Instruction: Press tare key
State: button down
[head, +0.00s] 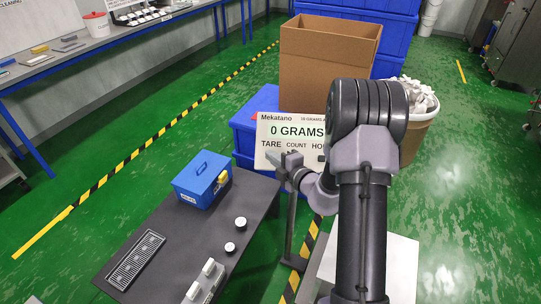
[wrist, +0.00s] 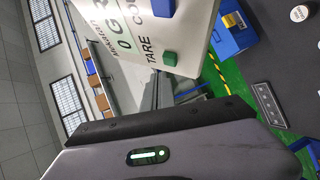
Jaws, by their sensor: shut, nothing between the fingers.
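The scale's cream display panel (head: 266,128) stands left of my arm in the head view and reads 0 GRAMS, with the labels TARE, COUNT and a partly hidden third. In the wrist view, the panel (wrist: 201,40) is tilted and partly cut off. The green tare key (wrist: 169,58) shows uncovered beside the TARE label, with a blue key (wrist: 163,8) beside COUNT. My gripper (head: 291,160) is shut and empty, in front of the panel's lower edge below TARE. It hides the tare key in the head view. I see no clear contact with the key.
A dark bench (head: 185,240) at the lower left holds a blue box (head: 199,180), white-capped containers and a grey grille (head: 136,259). A cardboard box (head: 325,65) stands behind the panel. A bin of white pieces (head: 414,135) stands right of my arm. Green floor lies open at left.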

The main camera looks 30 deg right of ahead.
jog(key=s+r+p, duration=0.1)
jog(key=s+a+r+p, duration=0.1)
jog(key=s+r, duration=0.1)
jog(key=shift+a+r+p, duration=0.2)
jog(key=shift+a+p, duration=0.2)
jog(key=shift+w, duration=0.1)
dwell(0.5)
